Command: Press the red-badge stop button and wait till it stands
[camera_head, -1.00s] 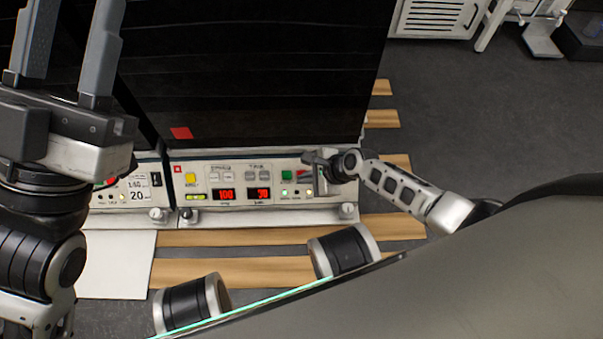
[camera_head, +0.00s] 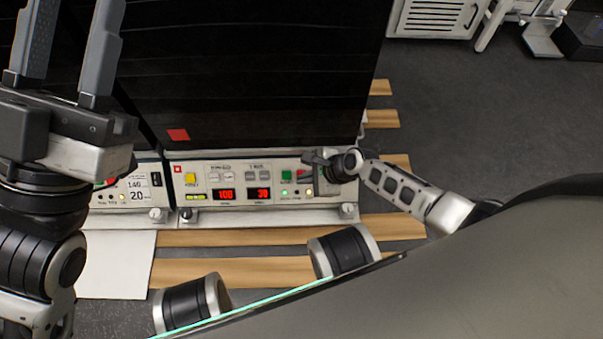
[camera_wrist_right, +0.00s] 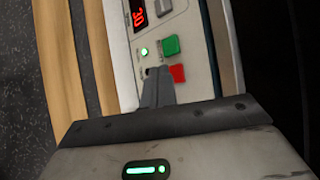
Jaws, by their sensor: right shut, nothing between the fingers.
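The control panel (camera_head: 250,209) with a small red badge (camera_head: 178,169) at its upper left is in the head view. Its red stop button (camera_wrist_right: 178,73) shows in the right wrist view beside the green button (camera_wrist_right: 171,46). The green button also shows in the head view (camera_head: 287,175). My right gripper (camera_head: 308,160) is shut and empty at the panel's right end. In the wrist view its fingertips (camera_wrist_right: 157,72) are right beside the red button and overlap its edge; I cannot tell whether they touch. My left gripper (camera_head: 77,15) is open and empty at the upper left.
A red patch (camera_head: 178,135) shows on the dark shaker front above the panel. A second panel (camera_head: 133,190) adjoins at left. A yellow button (camera_head: 190,178) and red displays (camera_head: 225,194) are on the badged panel. Wooden slats (camera_head: 230,271) lie in front.

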